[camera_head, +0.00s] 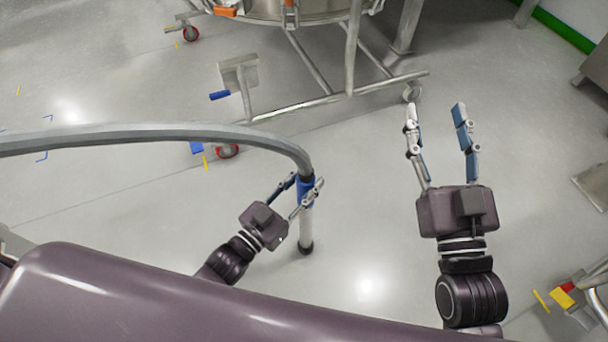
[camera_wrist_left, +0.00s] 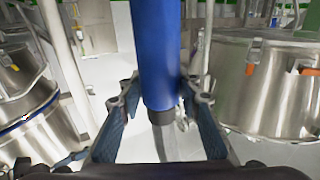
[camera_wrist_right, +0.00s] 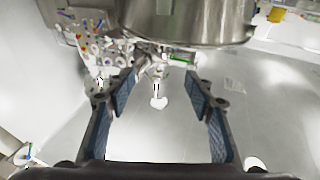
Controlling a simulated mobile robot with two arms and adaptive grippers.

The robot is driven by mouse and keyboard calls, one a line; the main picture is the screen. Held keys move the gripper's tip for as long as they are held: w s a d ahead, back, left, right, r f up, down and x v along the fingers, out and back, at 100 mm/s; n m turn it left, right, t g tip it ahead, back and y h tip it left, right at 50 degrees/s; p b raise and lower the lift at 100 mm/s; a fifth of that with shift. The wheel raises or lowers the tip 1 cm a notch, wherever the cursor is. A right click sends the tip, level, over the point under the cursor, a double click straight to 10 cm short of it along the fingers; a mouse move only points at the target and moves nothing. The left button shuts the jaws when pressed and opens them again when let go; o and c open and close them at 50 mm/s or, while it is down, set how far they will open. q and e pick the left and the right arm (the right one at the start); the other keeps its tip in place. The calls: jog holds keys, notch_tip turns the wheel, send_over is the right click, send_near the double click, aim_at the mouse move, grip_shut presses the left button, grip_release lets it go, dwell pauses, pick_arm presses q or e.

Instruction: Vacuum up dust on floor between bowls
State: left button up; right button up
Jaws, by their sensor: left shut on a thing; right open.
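My left gripper (camera_head: 298,189) is shut on the blue grip of a vacuum wand (camera_head: 306,222). The wand is a pale tube with a dark end near the floor, and a grey hose (camera_head: 150,132) runs from its top to the left. The blue grip (camera_wrist_left: 157,50) stands upright between my left fingers in the left wrist view. My right gripper (camera_head: 438,135) is open and empty over the floor to the right. It also shows empty in the right wrist view (camera_wrist_right: 160,95). The steel bowl (camera_head: 310,12) stands on a wheeled frame at the top. I cannot make out dust on the floor (camera_head: 350,200).
The bowl's frame has red-hubbed casters (camera_head: 228,151) and a blue-ended pedal lever (camera_head: 220,95). More steel bowls show in the left wrist view, left (camera_wrist_left: 35,115) and right (camera_wrist_left: 275,95). Yellow and red parts (camera_head: 562,297) sit at lower right. The middle floor is clear.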

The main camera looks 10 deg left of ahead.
pick_arm(q)
jog(key=s+d, duration=0.1)
jog(key=s, duration=0.1)
jog(key=s+d+p, duration=0.1)
jog(key=s, duration=0.1)
jog(key=shift+d+r, duration=0.1)
jog(key=shift+d, duration=0.25)
pick_arm(e)
notch_tip(320, 180, down, 8)
jog(key=d+g+h, duration=0.1)
jog(key=g, duration=0.3)
jog(key=shift+f, duration=0.1)
pick_arm(q)
jog(key=shift+p, duration=0.45)
pick_arm(e)
jog(key=shift+s+d+f+g+h, duration=0.15)
jog(key=shift+f+g, duration=0.2)
jog(key=shift+f, duration=0.25)
jog(key=shift+s+d+f+g+h, duration=0.15)
jog(key=shift+f+g, duration=0.2)
jog(key=shift+f, duration=0.25)
